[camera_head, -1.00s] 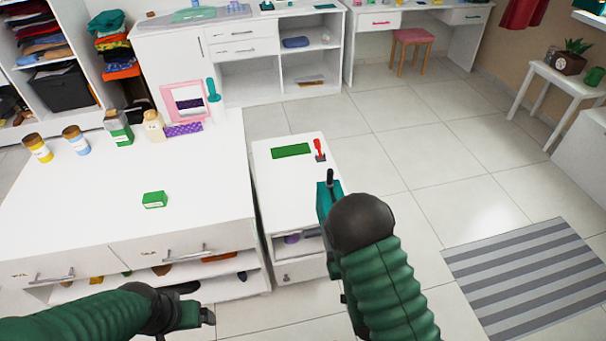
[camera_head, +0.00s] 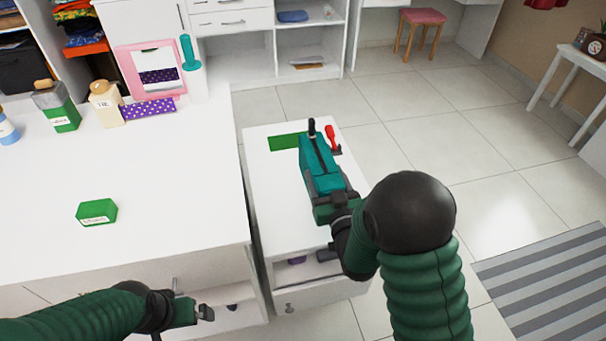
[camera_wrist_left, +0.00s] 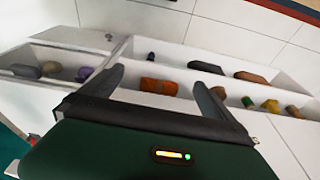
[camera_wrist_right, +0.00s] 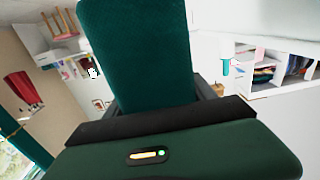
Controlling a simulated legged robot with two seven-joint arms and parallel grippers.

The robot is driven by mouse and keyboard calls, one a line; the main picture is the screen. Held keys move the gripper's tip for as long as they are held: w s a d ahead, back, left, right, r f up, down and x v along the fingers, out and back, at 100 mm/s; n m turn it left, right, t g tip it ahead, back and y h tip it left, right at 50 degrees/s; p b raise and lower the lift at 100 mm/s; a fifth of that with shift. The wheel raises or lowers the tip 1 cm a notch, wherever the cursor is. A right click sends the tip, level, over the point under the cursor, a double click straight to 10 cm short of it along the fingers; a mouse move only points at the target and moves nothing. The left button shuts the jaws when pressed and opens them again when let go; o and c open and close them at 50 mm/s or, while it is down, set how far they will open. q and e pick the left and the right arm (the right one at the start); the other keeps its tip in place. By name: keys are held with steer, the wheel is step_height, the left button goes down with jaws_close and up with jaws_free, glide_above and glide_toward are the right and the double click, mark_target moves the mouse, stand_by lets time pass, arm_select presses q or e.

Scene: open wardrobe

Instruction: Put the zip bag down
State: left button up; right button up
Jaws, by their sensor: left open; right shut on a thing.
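The zip bag (camera_head: 317,160) is a teal, box-like pouch with a dark tab at its far end. My right gripper (camera_head: 333,197) is shut on its near end and holds it over the small white cabinet; I cannot tell whether it touches the top. The teal bag also fills the upper middle of the right wrist view (camera_wrist_right: 138,50). A flat green rectangle (camera_head: 284,142) lies on the cabinet top (camera_head: 262,170), partly hidden behind the bag. My left gripper (camera_head: 205,312) is open and empty in front of the large white dresser; its spread fingers show in the left wrist view (camera_wrist_left: 160,88).
A red-handled item (camera_head: 332,140) stands just right of the bag. The dresser top (camera_head: 160,190) holds a green box (camera_head: 97,212), several bottles, a purple dotted pouch (camera_head: 148,108) and a pink-framed mirror (camera_head: 152,68). Its middle is mostly clear.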

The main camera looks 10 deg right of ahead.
steer(key=f+b, duration=0.1)
steer(key=f, duration=0.2)
steer(key=f+b, duration=0.1)
steer(key=f, duration=0.2)
steer(key=f+b, duration=0.2)
steer(key=f, duration=0.1)
steer(key=shift+d+f, duration=0.25)
steer(key=shift+d, duration=0.15)
steer(key=shift+a+f, duration=0.1)
steer(key=shift+f, duration=0.15)
steer(key=shift+a+r, duration=0.15)
steer(key=shift+a, duration=0.05)
steer(key=o, duration=1.5)
steer(key=shift+d, duration=0.15)
steer(key=shift+o, duration=0.4)
